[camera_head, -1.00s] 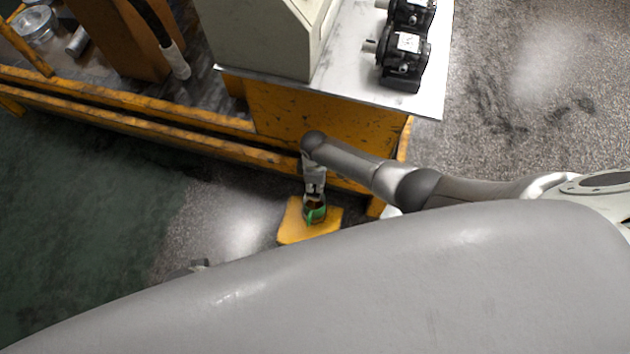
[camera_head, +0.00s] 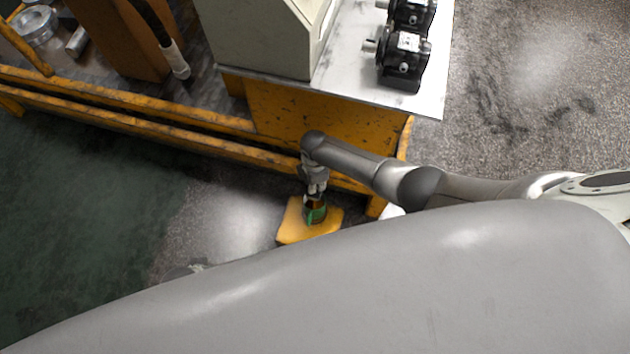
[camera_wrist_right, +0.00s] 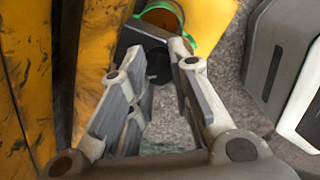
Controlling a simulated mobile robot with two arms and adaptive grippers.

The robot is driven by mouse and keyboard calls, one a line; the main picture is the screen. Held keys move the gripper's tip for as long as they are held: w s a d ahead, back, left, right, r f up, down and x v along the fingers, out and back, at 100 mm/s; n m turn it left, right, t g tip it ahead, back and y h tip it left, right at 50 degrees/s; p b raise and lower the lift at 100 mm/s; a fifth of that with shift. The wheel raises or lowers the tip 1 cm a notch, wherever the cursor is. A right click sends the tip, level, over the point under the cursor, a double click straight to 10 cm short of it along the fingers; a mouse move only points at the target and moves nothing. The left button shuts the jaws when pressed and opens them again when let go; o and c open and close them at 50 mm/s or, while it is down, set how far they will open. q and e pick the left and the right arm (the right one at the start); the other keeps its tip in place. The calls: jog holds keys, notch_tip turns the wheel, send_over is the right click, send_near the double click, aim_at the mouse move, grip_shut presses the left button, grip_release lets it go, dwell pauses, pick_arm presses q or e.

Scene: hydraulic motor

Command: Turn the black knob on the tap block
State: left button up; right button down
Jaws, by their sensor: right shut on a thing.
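The tap block shows as a dark block (camera_wrist_right: 138,36) at the top of the right wrist view, beside a green-rimmed yellow opening (camera_wrist_right: 165,16). Its black knob (camera_wrist_right: 158,66) sits between the finger ends of my right gripper (camera_wrist_right: 154,62), which is shut on it. The fingers partly hide the knob, so its turn angle cannot be read. In the head view my right gripper (camera_head: 316,188) reaches down to the green-ringed part (camera_head: 316,214) on a yellow base (camera_head: 293,228). My left gripper cannot be made out.
A yellow frame (camera_head: 335,120) with a metal top (camera_head: 345,72) stands just behind the right arm. Black motors (camera_head: 403,60) and a beige cabinet (camera_head: 262,38) stand on it. A grey and white unit (camera_wrist_right: 285,60) is at the right of the wrist view. Floor is open at left.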

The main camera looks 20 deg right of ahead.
jog(key=shift+s, duration=0.1)
jog(key=c, duration=1.3)
grip_release()
jog(key=shift+r, duration=0.15)
notch_tip(320, 180, up, 12)
jog(key=shift+f, duration=0.15)
